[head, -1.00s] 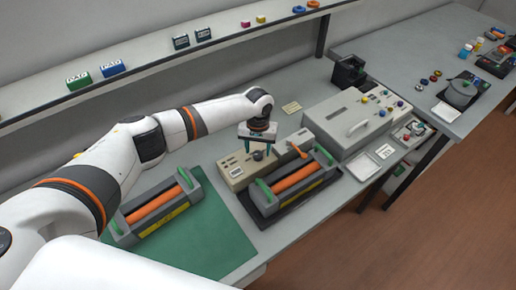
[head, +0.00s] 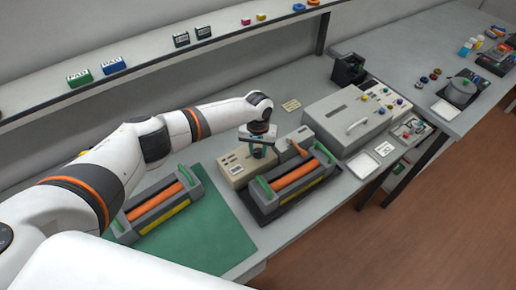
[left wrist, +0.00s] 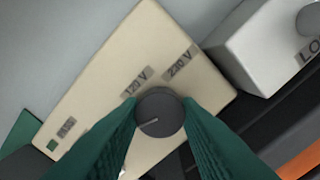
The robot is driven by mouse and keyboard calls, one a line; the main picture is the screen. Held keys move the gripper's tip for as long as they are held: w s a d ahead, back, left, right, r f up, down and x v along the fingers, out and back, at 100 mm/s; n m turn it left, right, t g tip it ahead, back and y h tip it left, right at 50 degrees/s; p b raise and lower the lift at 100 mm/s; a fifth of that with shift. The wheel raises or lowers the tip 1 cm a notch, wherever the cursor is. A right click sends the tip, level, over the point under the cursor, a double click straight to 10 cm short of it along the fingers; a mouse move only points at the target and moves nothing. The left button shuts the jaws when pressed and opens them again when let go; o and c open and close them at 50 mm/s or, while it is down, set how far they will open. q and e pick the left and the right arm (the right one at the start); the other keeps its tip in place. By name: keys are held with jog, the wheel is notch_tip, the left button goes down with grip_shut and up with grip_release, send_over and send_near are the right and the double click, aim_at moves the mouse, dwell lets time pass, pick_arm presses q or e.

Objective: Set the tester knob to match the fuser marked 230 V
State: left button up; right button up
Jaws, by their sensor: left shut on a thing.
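The beige tester (head: 235,168) stands at the back of the bench. In the left wrist view its face (left wrist: 150,50) has marks reading 120 V (left wrist: 137,82) and 230 V (left wrist: 179,64), and a third, unreadable mark (left wrist: 67,127). My left gripper (head: 259,152) is shut on the round dark knob (left wrist: 160,116), a green finger on each side. The knob's pale line slants toward the lower left; which end points is unclear. One fuser (head: 158,208) lies on the green mat, another (head: 293,182) on a black tray. Their yellow labels are unreadable. My right gripper is not in view.
A grey box with a white handle (head: 348,118) stands right of the tester. A smaller grey unit (head: 295,143) sits between them, close to the gripper. A shelf (head: 150,63) with small boxes runs behind. The front of the green mat (head: 205,243) is clear.

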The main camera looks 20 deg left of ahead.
pick_arm(q)
jog(key=shift+m, duration=0.9)
jog(key=m, duration=0.6)
jog(key=shift+b, duration=0.3)
jog(key=m, duration=0.3)
jog(key=shift+m, duration=0.4)
jog(key=m, duration=0.3)
jog(key=shift+w+m+b, duration=0.1)
jog(key=shift+m+b, duration=0.2)
jog(key=shift+b, duration=0.05)
jog(key=m+b, duration=0.1)
jog(key=m, duration=0.5)
jog(key=m+b, duration=0.1)
jog(key=m, duration=0.5)
jog(key=shift+r, duration=0.1)
jog(key=shift+m, duration=0.4)
